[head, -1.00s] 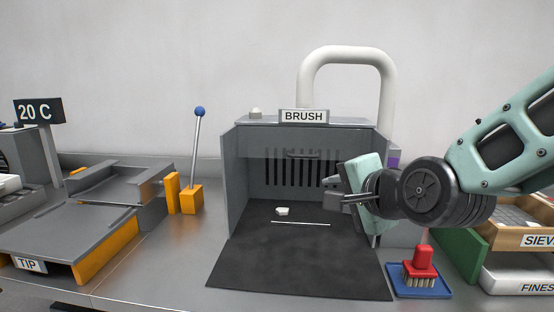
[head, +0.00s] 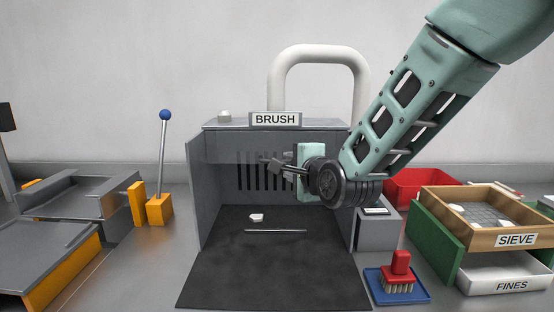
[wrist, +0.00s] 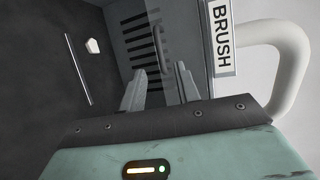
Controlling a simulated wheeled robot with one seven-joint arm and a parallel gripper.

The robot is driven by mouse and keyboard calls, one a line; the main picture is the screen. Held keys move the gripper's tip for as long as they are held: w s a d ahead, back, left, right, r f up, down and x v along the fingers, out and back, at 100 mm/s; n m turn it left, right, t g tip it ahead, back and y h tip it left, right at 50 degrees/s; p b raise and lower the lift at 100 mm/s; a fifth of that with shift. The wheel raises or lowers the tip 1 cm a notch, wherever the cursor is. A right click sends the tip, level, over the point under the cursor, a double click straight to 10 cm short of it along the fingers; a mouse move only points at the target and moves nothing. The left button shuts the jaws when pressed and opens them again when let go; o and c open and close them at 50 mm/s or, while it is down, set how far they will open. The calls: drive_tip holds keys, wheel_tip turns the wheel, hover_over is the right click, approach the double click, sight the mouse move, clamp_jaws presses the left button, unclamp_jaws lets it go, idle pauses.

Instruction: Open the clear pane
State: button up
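The clear pane (head: 222,158) hangs as a faint see-through sheet across the upper front of the grey booth labelled BRUSH. My gripper (head: 270,163) is in front of the pane, fingers pointing left and inward. In the wrist view, my gripper (wrist: 161,92) is open, with its two fingers apart. A grey bar handle (wrist: 163,52) shows just beyond and between the fingertips. I cannot tell whether the fingers touch it. In the head view my gripper largely covers the handle.
A dark mat (head: 270,270) lies in the booth with a white lump (head: 257,217) and a thin rod (head: 275,231). At right stand a red brush (head: 400,264) on a blue tray and a sieve box (head: 470,241). A blue-knobbed lever (head: 163,150) stands left.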

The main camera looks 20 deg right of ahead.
sight(275, 150)
drive_tip(key=p+x, duration=0.1)
drive_tip(key=x, duration=0.7)
drive_tip(key=shift+w, duration=0.3)
drive_tip(key=shift+f, duration=0.1)
clamp_jaws()
